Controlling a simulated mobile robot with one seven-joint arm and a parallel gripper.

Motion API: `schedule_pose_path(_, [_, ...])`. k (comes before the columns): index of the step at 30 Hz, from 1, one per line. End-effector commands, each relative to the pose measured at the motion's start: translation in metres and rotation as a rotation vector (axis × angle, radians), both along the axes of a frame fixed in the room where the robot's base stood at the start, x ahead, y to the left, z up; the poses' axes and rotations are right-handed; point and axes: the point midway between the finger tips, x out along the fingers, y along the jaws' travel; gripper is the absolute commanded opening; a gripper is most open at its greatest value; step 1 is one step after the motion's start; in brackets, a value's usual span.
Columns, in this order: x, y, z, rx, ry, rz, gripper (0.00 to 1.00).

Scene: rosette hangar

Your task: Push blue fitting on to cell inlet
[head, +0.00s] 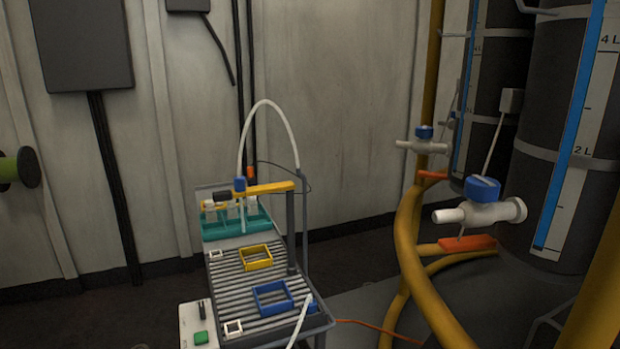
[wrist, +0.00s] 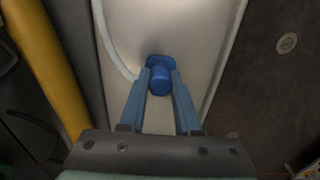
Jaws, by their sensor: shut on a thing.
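In the wrist view my gripper (wrist: 160,76) is shut on a blue fitting (wrist: 159,62), a short round piece with a wider head, held between the fingertips. A white hose (wrist: 113,48) curves down from the upper left to beside the fitting. Behind it is a pale, blurred surface; I cannot tell whether the fitting touches it. My gripper is not visible in the head view. There, a small blue piece (head: 312,304) sits at the rack's near right edge beside a white hose (head: 298,326). I cannot identify the cell inlet for certain.
The slatted rack (head: 222,268) carries a yellow frame (head: 257,265) and a blue frame (head: 257,303). A yellow arm (head: 270,187) and an arched white hose (head: 266,102) rise above it. Dark tanks with a blue-handled valve (head: 482,190) and thick yellow hoses (head: 409,225) stand at right.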

Motion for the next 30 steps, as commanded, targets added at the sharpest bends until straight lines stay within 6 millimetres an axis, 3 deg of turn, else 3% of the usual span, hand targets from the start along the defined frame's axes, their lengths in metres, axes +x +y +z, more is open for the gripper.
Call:
schedule_pose_path(22, [0.000, 0.000, 0.001, 0.000, 0.000, 0.000, 0.00])
schedule_pose_path(30, [0.000, 0.000, 0.010, 0.000, 0.000, 0.000, 0.00])
